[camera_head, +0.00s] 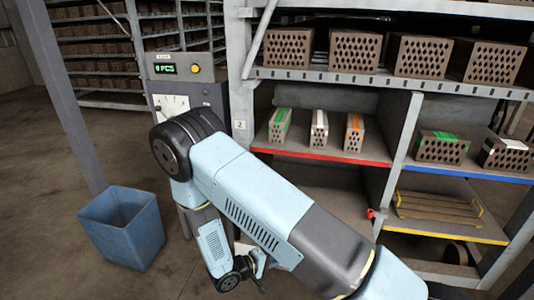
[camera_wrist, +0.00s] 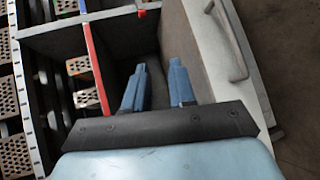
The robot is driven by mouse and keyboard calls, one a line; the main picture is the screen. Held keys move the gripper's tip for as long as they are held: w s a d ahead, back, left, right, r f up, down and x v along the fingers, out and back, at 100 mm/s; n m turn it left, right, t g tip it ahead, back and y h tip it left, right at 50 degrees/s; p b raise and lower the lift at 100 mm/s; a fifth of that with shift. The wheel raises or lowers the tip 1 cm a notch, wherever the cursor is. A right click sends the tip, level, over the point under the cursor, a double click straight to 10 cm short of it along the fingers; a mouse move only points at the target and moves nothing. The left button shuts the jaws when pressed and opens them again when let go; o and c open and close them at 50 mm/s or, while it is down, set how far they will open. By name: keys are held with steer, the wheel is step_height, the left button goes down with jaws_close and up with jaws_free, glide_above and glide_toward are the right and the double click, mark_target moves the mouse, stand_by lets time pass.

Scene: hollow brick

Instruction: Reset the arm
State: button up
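My arm reaches across the front of the shelf rack in the head view, folded down with its wrist low. My gripper (camera_head: 257,270) is partly hidden behind the arm there. In the wrist view my gripper (camera_wrist: 158,82) shows two blue fingers apart with nothing between them. They point toward the dark lower bay below the red-edged shelf (camera_wrist: 97,70). That red-edged shelf (camera_head: 320,154) is behind my arm in the head view.
Hollow bricks (camera_head: 355,53) line the top shelf. Bricks with green, white (camera_head: 319,130) and orange bands stand on the red-edged shelf. A blue-edged shelf (camera_head: 470,172) and a yellow-edged shelf (camera_head: 440,232) are at right. A blue bin (camera_head: 124,228) and a counter box (camera_head: 185,82) are at left.

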steer(key=d+r+m+g+y, duration=0.2)
steer(key=d+r+g, duration=0.15)
steer(key=r, duration=0.65)
steer(key=d+r+m+g+y, duration=0.15)
steer(key=d+r, duration=0.25)
steer(key=r, duration=0.5)
steer(key=d+r+m+g+y, duration=0.1)
steer(key=d+r+m+g, duration=0.25)
steer(key=r, duration=0.65)
steer(key=s+d+r+t+y, duration=0.3)
steer(key=s+d+r+y, duration=0.1)
steer(key=s+r, duration=0.4)
steer(key=s+d+r+t+y, duration=0.3)
steer(key=s+r, duration=0.5)
steer(key=r, duration=0.4)
steer(key=shift+s+d+r+y, duration=0.3)
steer(key=shift+d+r+y, duration=0.15)
steer(key=shift+d, duration=0.35)
